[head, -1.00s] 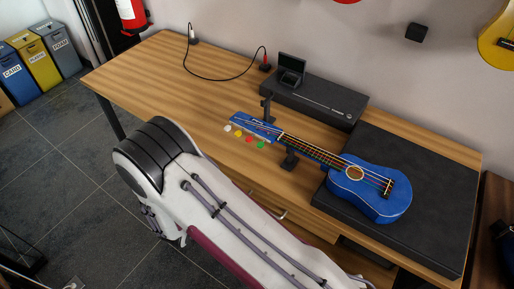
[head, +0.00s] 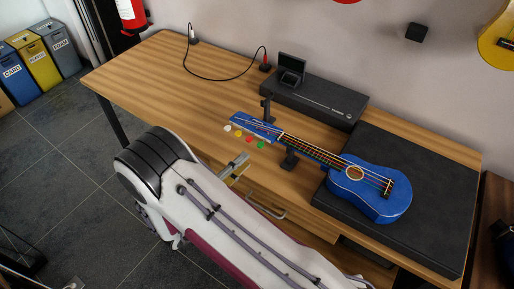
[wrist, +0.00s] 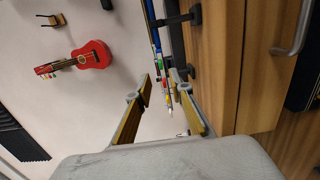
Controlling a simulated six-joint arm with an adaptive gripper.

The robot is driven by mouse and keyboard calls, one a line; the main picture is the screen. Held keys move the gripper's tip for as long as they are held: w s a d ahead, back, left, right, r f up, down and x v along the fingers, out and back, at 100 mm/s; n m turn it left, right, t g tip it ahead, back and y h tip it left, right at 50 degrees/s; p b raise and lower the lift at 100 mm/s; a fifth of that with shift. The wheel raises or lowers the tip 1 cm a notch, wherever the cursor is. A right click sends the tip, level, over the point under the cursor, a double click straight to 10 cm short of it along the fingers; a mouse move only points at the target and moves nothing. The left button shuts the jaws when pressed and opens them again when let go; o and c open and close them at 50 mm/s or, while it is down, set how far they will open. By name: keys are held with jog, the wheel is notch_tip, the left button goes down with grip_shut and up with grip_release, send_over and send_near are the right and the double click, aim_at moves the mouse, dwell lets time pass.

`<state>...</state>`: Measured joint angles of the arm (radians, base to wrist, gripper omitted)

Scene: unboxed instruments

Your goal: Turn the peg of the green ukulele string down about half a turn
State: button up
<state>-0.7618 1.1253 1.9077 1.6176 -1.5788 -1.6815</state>
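The blue ukulele (head: 372,196) lies with its body on a dark mat and its neck towards the left. White, orange, red and green pegs line the near edge of its headstock; the green peg (head: 261,145) is nearest the neck. My gripper (head: 240,162) is just in front of the pegs, lower left of the green one and apart from it. In the wrist view my gripper (wrist: 162,80) is open, and small coloured pegs show beyond and between its fingers. The ukulele is seen nearly edge-on there, and the exact gap is hard to tell.
Black stands (head: 289,159) support the neck. A long black case (head: 315,100) lies behind. The left half of the wooden table (head: 165,75) is clear apart from a cable. A drawer handle (wrist: 293,35) sits on the table front; a red ukulele (wrist: 92,55) hangs on the wall.

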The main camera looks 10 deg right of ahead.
aim_at(261, 145)
jog(key=shift+w+d, duration=0.1)
dwell(0.3)
jog(key=x, duration=0.7)
jog(key=shift+w+d, duration=0.2)
dwell(0.4)
grip_shut()
